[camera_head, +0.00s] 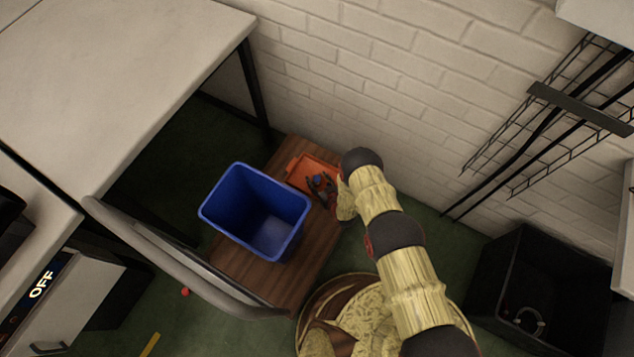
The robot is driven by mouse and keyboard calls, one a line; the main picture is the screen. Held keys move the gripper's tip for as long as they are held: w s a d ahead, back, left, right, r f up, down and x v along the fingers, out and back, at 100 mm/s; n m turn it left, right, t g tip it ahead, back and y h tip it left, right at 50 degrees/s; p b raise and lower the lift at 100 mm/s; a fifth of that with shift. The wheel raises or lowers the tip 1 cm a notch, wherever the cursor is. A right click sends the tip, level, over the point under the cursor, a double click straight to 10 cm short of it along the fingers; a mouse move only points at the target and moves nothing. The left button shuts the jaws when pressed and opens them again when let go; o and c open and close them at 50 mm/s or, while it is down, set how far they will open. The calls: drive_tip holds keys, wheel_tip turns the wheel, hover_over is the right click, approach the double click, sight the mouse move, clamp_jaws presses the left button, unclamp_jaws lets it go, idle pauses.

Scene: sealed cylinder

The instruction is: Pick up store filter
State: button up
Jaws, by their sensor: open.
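My gripper (321,187) is small and dark in the head view, at the end of my arm, over the right side of an orange tray (297,178). It is open. A small blue spot (317,180) shows at the gripper; I cannot tell if it is the filter or part of something else. No filter can be made out clearly. My gripper and arm hide the right part of the tray.
A blue open bin (258,222) stands beside the tray on a brown wooden surface (323,245). A white brick wall (400,80) is behind. A grey table (110,70) is at left, a black crate (505,290) at right. A grey curved rail (170,250) runs along the front left.

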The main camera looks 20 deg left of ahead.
drive_tip(key=shift+w+a+f, duration=0.25)
drive_tip(key=shift+w+a, duration=0.05)
drive_tip(key=shift+a, duration=0.1)
drive_tip(key=shift+c, duration=0.5)
drive_tip(key=c, duration=1.1)
drive_tip(key=shift+o, duration=0.2)
drive_tip(key=shift+r, duration=0.1)
